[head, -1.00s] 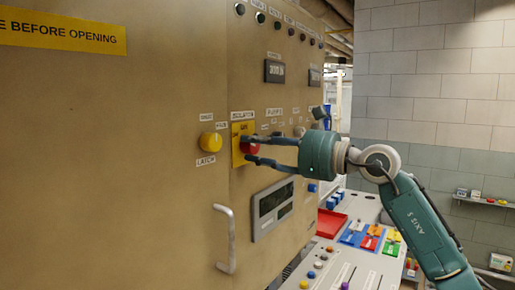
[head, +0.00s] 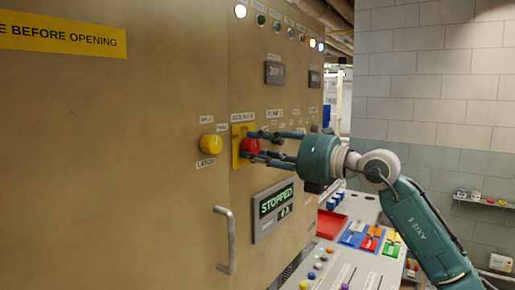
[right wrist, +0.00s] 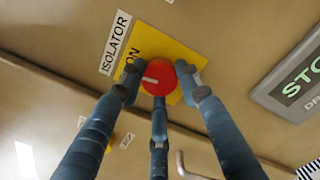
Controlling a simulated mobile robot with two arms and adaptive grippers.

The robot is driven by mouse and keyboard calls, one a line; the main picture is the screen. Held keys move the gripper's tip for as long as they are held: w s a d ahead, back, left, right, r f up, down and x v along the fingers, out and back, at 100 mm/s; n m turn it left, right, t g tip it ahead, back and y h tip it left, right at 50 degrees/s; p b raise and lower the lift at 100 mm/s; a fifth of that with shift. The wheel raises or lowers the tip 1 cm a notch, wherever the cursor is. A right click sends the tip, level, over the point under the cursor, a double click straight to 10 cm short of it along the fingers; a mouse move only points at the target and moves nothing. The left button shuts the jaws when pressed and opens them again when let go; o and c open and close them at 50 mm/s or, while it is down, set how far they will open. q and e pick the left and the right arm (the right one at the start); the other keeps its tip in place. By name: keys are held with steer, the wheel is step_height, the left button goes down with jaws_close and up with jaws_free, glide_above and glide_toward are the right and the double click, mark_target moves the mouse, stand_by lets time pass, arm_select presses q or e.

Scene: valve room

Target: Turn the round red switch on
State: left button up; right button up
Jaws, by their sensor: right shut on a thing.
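The round red switch (head: 250,146) sits on a yellow plate (head: 236,160) on the tan cabinet front, under an ISOLATOR label. In the right wrist view the red knob (right wrist: 160,82) shows a white pointer mark toward the left, and the word ON is readable on the yellow plate (right wrist: 185,57). My right gripper (head: 254,146) reaches in from the right with its fingers closed around the knob. The three fingers (right wrist: 158,95) surround the knob in the right wrist view. My left gripper is not in view.
A yellow LATCH knob (head: 211,144) is just left of the switch. A lit display (head: 273,209) reading STOPPED and a door handle (head: 226,240) are below. A console with a red tray (head: 330,223) and coloured switches stands at lower right.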

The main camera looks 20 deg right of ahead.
steer(key=shift+f+m, duration=0.1)
steer(key=shift+m, duration=1)
steer(key=o, duration=1.2)
steer(key=shift+c, duration=0.2)
steer(key=shift+s+d, duration=0.1)
steer(key=shift+d, duration=0.05)
steer(key=v, duration=1.1)
steer(key=shift+s+d, duration=0.2)
steer(key=shift+s, duration=0.15)
